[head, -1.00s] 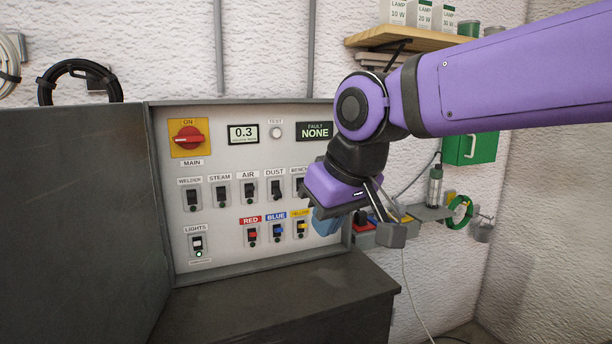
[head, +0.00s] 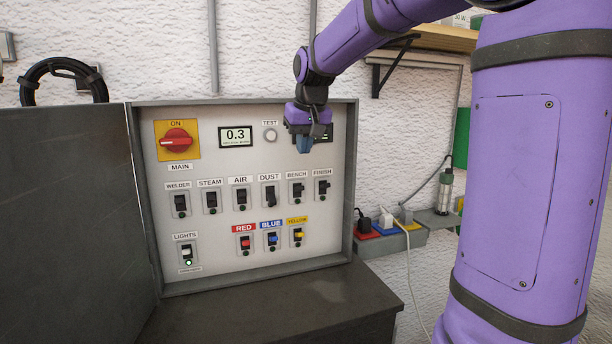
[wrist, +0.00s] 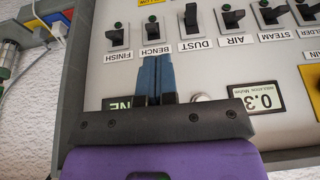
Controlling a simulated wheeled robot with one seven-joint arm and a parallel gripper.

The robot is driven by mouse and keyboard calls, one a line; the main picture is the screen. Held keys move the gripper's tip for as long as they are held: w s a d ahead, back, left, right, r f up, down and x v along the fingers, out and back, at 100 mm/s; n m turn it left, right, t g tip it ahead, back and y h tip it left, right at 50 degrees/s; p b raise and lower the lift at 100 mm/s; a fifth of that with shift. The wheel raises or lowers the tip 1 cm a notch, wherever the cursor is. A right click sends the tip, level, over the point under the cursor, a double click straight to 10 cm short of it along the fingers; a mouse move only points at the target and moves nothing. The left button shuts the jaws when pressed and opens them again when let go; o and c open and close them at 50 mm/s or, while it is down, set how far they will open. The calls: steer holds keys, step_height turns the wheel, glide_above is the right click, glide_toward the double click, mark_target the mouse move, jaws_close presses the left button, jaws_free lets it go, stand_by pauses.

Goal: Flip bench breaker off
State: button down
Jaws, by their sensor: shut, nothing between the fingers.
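The bench breaker (head: 297,188) is a small black toggle in the upper row of the grey panel, between dust and finish. It also shows upside down in the wrist view (wrist: 152,32), with its BENCH label beside it. I cannot tell its lever position for certain. My gripper (head: 304,149) is shut and empty, with blue fingers together. It is in front of the panel, above the bench label in the head view. In the wrist view the fingertips (wrist: 157,59) point at the BENCH label, short of the toggle. Whether they touch the panel cannot be told.
Close neighbours are the dust breaker (head: 269,193) and the finish breaker (head: 322,187). My gripper partly covers the fault display (head: 325,132). The red main switch (head: 176,140) is at upper left. A dark cabinet top (head: 270,305) lies below the panel.

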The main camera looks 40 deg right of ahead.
mark_target(301, 187)
steer(key=w+d, duration=0.3)
steer(key=shift+w+f, duration=0.2)
steer(key=shift+w, duration=0.05)
steer(key=x, duration=1)
